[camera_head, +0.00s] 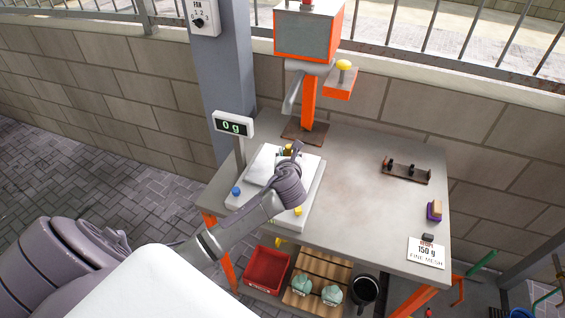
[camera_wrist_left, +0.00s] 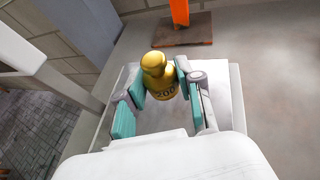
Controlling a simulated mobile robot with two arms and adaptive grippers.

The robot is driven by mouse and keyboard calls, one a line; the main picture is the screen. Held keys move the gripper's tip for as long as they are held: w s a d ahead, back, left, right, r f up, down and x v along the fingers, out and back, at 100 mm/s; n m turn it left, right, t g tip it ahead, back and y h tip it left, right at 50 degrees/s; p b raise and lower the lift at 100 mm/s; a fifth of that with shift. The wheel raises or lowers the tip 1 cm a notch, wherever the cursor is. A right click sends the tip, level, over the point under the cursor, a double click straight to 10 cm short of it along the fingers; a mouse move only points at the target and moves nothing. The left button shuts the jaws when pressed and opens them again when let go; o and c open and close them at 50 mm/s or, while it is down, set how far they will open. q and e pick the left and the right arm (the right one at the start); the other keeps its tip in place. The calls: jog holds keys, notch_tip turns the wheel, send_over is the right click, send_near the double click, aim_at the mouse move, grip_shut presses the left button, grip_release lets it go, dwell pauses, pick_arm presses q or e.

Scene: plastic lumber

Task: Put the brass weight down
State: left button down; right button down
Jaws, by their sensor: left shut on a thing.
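The brass weight (camera_head: 287,150), marked 200, is gold and knobbed; it also shows in the left wrist view (camera_wrist_left: 161,80). My left gripper (camera_head: 291,153) is shut on it, with teal finger pads on either side of it in the wrist view (camera_wrist_left: 160,84). The weight is over the white scale (camera_head: 262,163) on the grey table (camera_head: 350,190). I cannot tell whether its base touches the pan. The scale's display (camera_head: 232,125) reads 0 g. My forearm hides part of the scale. My right gripper is not in view.
Behind the scale stands an orange post machine (camera_head: 309,100) with a yellow button. A dark rack (camera_head: 407,171), a purple-and-tan block (camera_head: 434,210) and a 150 g sign (camera_head: 427,252) are at the right. The table's middle is clear. A red bin (camera_head: 268,272) sits below.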

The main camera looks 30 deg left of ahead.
pick_arm(q)
jog(key=shift+s+a+f, duration=0.1)
jog(key=shift+a+f, duration=0.4)
jog(key=shift+a, duration=0.4)
jog(key=shift+f, duration=0.35)
notch_tip(320, 180, down, 3)
jog(key=shift+f, duration=0.2)
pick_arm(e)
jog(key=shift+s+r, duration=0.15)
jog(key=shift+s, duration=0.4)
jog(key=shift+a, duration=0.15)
pick_arm(q)
jog(key=c, duration=0.7)
grip_release()
jog(key=shift+f, duration=0.15)
jog(key=shift+c, duration=0.2)
